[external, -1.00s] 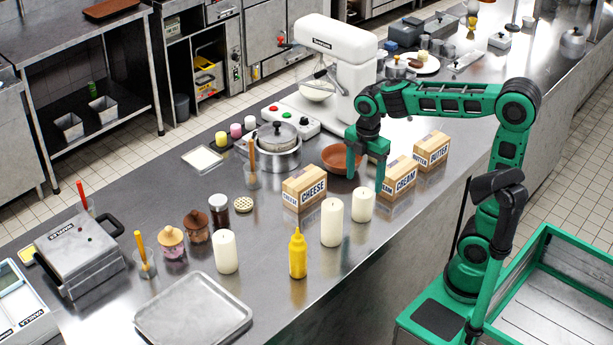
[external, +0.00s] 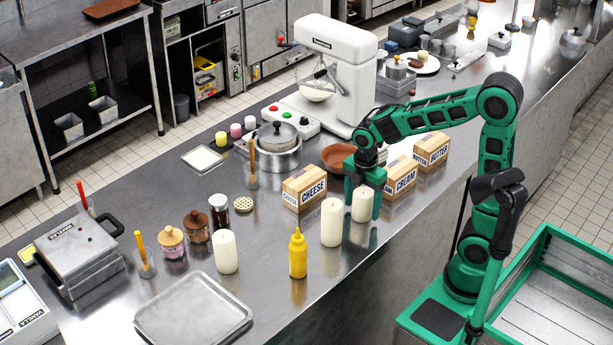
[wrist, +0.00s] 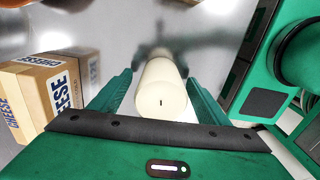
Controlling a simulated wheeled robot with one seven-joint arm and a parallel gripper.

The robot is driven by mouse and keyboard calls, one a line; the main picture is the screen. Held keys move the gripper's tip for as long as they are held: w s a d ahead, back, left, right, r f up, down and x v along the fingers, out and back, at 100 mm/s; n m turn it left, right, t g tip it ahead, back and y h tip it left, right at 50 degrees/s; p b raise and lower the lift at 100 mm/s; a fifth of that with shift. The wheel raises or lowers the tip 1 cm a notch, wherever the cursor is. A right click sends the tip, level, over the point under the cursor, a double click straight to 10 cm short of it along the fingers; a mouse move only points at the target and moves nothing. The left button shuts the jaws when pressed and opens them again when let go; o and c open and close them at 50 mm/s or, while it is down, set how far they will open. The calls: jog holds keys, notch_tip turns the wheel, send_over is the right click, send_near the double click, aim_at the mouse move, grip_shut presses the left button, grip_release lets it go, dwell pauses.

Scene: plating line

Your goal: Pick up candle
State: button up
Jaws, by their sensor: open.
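A short white candle (external: 362,206) stands upright on the steel counter, to the right of a taller white candle (external: 332,223). My gripper (external: 361,205) is lowered over the short candle, with one finger on each side of it. In the wrist view the candle (wrist: 161,90) sits between the two open fingers (wrist: 158,95), its wick facing the camera. Small gaps seem to show beside it; contact is hard to tell. Another white candle (external: 225,252) stands further left.
A CHEESE box (external: 304,189) stands close on the left, also in the wrist view (wrist: 45,92). A CREAM box (external: 401,179) and a BUTTER box (external: 432,151) stand to the right. A brown bowl (external: 336,157) is behind. A yellow squeeze bottle (external: 298,254) stands in front left.

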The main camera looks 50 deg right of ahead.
jog(key=c, duration=1.3)
jog(key=shift+c, duration=0.2)
jog(key=shift+r, duration=0.15)
